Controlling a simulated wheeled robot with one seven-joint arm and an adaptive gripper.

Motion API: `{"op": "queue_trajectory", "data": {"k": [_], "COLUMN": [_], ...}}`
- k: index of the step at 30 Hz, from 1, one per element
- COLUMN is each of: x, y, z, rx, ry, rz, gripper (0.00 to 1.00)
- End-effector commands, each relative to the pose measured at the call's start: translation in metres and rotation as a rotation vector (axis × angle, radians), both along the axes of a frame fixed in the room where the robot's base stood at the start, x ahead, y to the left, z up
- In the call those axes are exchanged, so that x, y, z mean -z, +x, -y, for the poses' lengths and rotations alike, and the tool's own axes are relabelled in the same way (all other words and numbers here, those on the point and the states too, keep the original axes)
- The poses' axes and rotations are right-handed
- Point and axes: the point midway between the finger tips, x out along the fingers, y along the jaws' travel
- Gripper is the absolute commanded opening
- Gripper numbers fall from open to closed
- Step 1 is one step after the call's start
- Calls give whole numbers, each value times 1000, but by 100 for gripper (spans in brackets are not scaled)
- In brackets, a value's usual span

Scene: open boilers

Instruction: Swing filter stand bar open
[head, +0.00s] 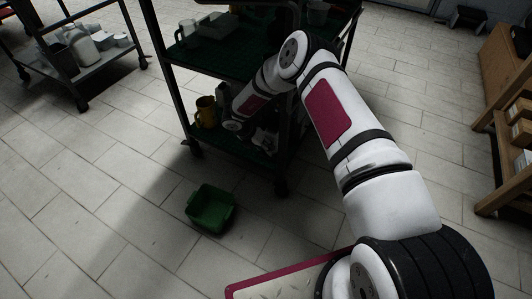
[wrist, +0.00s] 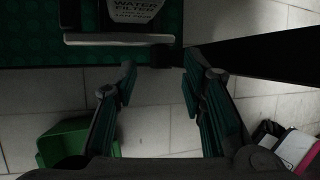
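In the wrist view, an object with WATER FILTER lettering (wrist: 134,8) stands at the top edge on a green textured shelf (wrist: 30,40). A pale horizontal bar (wrist: 118,40) runs across in front of it. A small dark piece (wrist: 160,56) sits at the bar's right end. My gripper (wrist: 161,66) is open, with its two green-padded fingers apart and pointing toward that dark piece. I see nothing held, and I cannot tell whether a finger touches the piece. In the head view my arm reaches down to the dark cart's lower shelf, and the filter and bar cannot be made out.
The dark cart (head: 172,85) has shelves with a yellow mug (head: 206,111). A green bin (head: 211,207) lies on the tiled floor in front of it. Another cart (head: 95,61) stands at left, and wooden shelving (head: 500,120) at right. A dark beam (wrist: 265,53) crosses at right in the wrist view.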

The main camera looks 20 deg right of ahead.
Motion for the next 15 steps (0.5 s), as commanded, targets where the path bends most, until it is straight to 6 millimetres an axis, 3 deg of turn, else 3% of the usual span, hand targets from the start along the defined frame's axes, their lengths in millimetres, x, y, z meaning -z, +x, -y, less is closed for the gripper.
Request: {"op": "queue_trajectory", "data": {"k": [6, 15], "x": [20, 22], "y": [3, 3], "z": [9, 11], "rx": [-2, -2], "ry": [0, 0], "rz": [1, 1], "gripper": [38, 38]}}
